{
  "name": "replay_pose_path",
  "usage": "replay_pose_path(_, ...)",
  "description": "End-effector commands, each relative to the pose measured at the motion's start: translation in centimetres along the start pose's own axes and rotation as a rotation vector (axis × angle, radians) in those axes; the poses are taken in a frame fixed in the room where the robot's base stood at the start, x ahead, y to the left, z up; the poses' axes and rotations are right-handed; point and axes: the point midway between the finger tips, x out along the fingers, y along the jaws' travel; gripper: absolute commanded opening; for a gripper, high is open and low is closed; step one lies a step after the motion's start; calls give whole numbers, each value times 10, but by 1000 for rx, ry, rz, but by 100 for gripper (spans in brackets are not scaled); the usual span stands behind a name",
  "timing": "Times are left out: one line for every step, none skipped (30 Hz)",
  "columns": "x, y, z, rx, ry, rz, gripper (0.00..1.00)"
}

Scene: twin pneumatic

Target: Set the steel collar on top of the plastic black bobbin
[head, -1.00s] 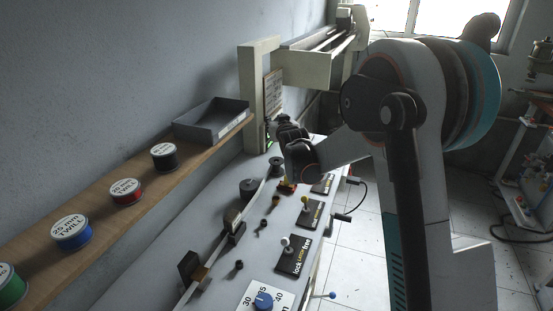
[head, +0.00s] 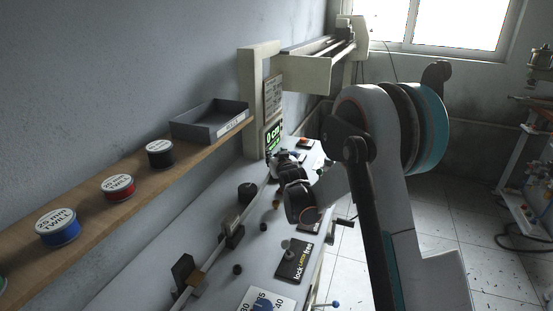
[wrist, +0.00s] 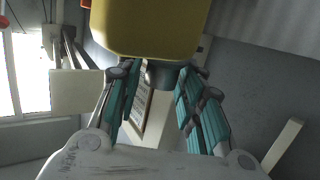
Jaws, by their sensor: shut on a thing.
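My gripper (head: 281,157) is low over the far part of the bench. In the wrist view its teal fingers (wrist: 160,78) are shut on a dark grey cylindrical piece (wrist: 162,73) that looks like the steel collar. A large yellow block (wrist: 150,28) at the top covers part of it; I cannot tell whether they are joined. A squat black cylinder (head: 247,192) stands on the bench left of the gripper. The spool-shaped dark bobbin seen earlier beside the gripper is not clearly visible now; the gripper probably hides it.
A wooden shelf (head: 105,220) holds labelled spools (head: 119,187) and a grey tray (head: 208,124).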

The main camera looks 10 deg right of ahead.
Motion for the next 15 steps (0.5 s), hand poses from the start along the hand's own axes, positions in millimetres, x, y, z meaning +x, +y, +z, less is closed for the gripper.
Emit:
replay_pose_path(0, 0, -1, 0, 0, 0, 8)
replay_pose_path(0, 0, -1, 0, 0, 0, 8)
replay_pose_path(0, 0, -1, 0, 0, 0, 8)
replay_pose_path(0, 0, 0, 0, 0, 0, 8)
replay_pose_path(0, 0, 0, 0, 0, 0, 8)
replay_pose_path(0, 0, 2, 0, 0, 0, 8)
replay_pose_path(1, 0, 2, 0, 0, 0, 8)
replay_pose_path(1, 0, 3, 0, 0, 0, 8)
replay_pose_path(1, 0, 4, 0, 0, 0, 8)
replay_pose_path(1, 0, 5, 0, 0, 0, 8)
replay_pose_path(1, 0, 6, 0, 0, 0, 8)
replay_pose_path(1, 0, 6, 0, 0, 0, 44)
replay_pose_path(1, 0, 6, 0, 0, 0, 51)
replay_pose_path(1, 0, 6, 0, 0, 0, 55)
replay_pose_path(1, 0, 6, 0, 0, 0, 55)
